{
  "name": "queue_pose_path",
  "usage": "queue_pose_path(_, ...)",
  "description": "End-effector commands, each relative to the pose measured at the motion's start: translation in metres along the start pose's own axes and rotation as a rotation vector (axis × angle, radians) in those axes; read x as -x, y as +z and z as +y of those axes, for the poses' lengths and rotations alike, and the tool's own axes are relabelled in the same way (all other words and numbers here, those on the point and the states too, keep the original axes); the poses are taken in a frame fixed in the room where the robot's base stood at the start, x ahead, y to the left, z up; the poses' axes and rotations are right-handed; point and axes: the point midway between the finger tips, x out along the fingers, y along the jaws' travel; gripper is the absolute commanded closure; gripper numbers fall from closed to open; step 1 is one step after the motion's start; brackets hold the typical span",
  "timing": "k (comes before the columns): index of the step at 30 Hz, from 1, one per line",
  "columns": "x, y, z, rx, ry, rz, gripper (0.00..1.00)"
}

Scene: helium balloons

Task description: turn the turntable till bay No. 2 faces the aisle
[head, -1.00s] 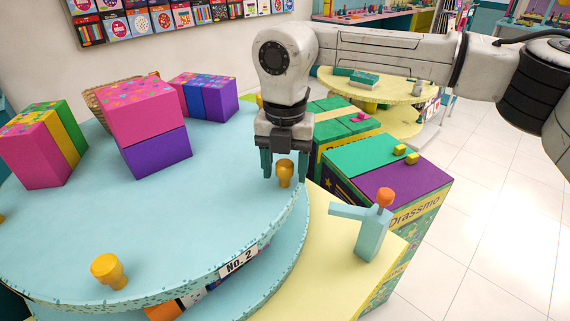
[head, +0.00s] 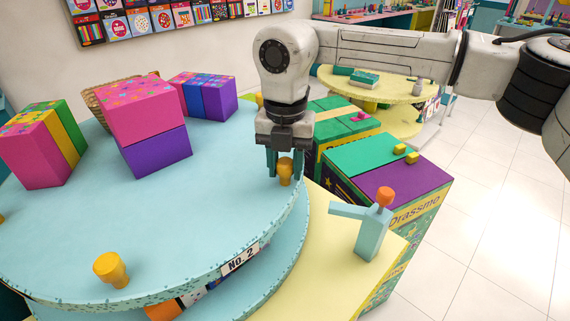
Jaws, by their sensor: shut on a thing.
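The light blue round turntable (head: 200,215) fills the left of the head view. The "No. 2" label (head: 240,258) is on its near right rim, and part of the lower tier shows under it. One orange-yellow knob (head: 285,170) stands near the right edge, and another knob (head: 110,268) stands near the front left. My gripper (head: 284,166) points down at the right-hand knob and is shut on it. A light blue post with a sideways arm and an orange top (head: 372,228) stands on the yellow surface just right of the turntable.
Pink and purple boxes (head: 150,125), striped boxes (head: 45,145) and blue-purple boxes (head: 205,97) stand on the turntable. Green and purple crates (head: 385,170) stand close behind on the right. White tiled floor (head: 490,240) is open at far right.

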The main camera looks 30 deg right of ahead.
Motion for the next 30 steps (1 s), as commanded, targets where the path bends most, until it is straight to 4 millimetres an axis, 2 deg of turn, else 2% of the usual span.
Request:
queue_pose_path(4, 0.0, 0.013, -0.001, 0.027, 0.002, -0.003, 1.0)
queue_pose_path(11, 0.001, 0.013, -0.001, 0.035, 0.002, -0.002, 1.0)
queue_pose_path(12, 0.001, 0.013, -0.001, 0.035, 0.002, -0.002, 0.62)
queue_pose_path(18, 0.001, 0.013, -0.001, 0.035, 0.002, -0.002, 0.43)
queue_pose_path(26, 0.001, 0.013, -0.001, 0.036, 0.001, -0.001, 0.41)
queue_pose_path(30, 0.011, 0.013, -0.001, 0.035, 0.002, -0.002, 0.41)
